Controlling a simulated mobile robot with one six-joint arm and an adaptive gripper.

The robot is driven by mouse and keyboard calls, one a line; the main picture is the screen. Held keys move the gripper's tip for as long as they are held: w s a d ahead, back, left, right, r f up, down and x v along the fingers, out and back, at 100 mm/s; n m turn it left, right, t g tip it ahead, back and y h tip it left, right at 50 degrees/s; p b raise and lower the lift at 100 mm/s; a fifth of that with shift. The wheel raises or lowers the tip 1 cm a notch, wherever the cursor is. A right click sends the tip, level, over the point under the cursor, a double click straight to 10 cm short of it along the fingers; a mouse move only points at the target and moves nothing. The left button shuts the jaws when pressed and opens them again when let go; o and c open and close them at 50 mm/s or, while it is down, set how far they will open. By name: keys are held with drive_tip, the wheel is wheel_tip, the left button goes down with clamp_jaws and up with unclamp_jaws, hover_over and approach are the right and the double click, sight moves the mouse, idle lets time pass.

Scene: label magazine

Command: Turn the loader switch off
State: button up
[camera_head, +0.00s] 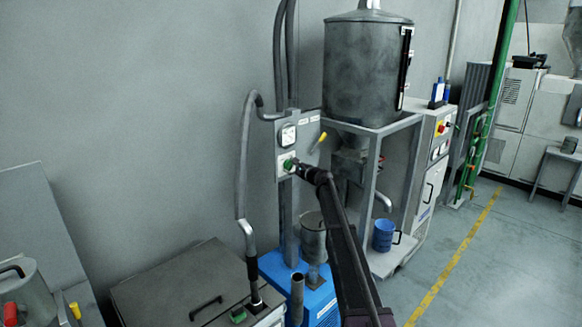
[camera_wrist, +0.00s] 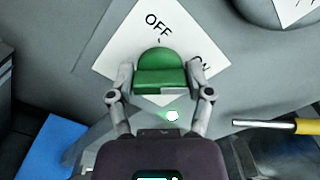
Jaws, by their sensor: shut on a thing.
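The loader switch is a green knob (camera_wrist: 160,72) on a white plate (camera_wrist: 195,35). In the head view the knob (camera_head: 288,164) sits on the grey panel below a round gauge. In the wrist view the plate reads OFF above the knob. A second word at the right is partly hidden by a finger, with only its end showing. The knob's rounded top faces a small mark beneath OFF. My gripper (camera_wrist: 160,84) has one finger against each side of the knob and is shut on it. In the head view my gripper (camera_head: 299,168) reaches the panel from the right.
A yellow-handled lever (camera_head: 322,138) sticks out right of the switch; its yellow end (camera_wrist: 307,126) is at the right in the wrist view. A round gauge (camera_head: 288,135) is above. A blue unit (camera_head: 275,268) stands below, and a grey hopper (camera_head: 362,70) at right.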

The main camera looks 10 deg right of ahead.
drive_tip(key=shift+w, duration=0.1)
drive_tip(key=n, duration=0.9)
drive_tip(key=shift+f, duration=0.15)
drive_tip(key=n, duration=0.4)
drive_tip(key=shift+n+b, duration=0.3)
drive_tip(key=shift+f+n, duration=0.15)
drive_tip(key=shift+n, duration=1.95)
drive_tip(key=o, duration=1.1)
drive_tip(key=shift+o, duration=0.2)
